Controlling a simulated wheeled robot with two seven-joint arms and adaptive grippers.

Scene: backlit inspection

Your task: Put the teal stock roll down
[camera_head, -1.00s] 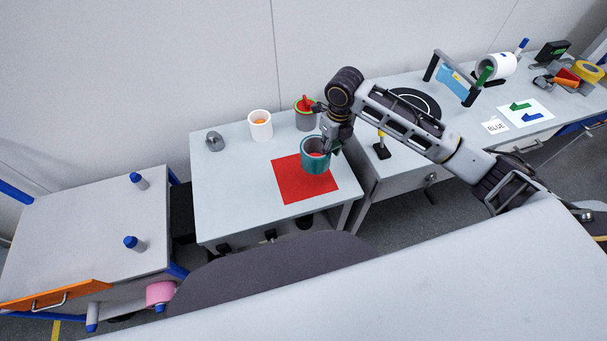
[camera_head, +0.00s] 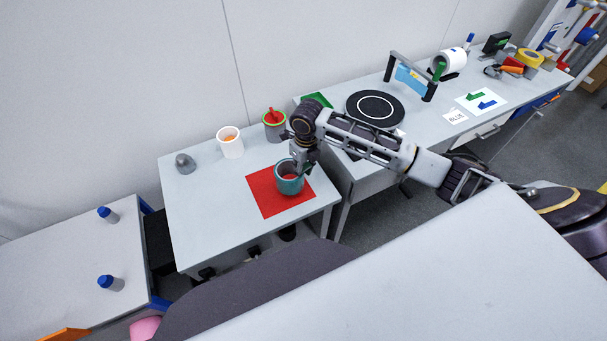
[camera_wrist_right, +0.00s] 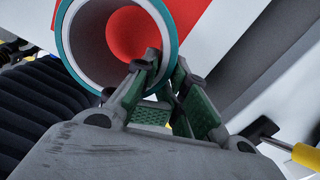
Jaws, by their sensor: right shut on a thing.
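The teal stock roll (camera_head: 289,184), an open ring with a teal outside and grey inside, is upright over the right part of the red square (camera_head: 262,198) on the small table. My right gripper (camera_head: 303,166) is shut on the roll's wall at its right back side. In the right wrist view, the fingers (camera_wrist_right: 166,68) pinch the near wall of the roll (camera_wrist_right: 84,45), with red showing through its middle. Whether its base touches the red square cannot be told. My left gripper is not in view.
A white cup-like roll (camera_head: 230,146) and a grey container with a green rim (camera_head: 274,128) stand behind on the small table (camera_head: 205,215). A grey rounded piece (camera_head: 185,163) is at its left back. A black turntable (camera_head: 375,107) is on the right bench. The table's left front is clear.

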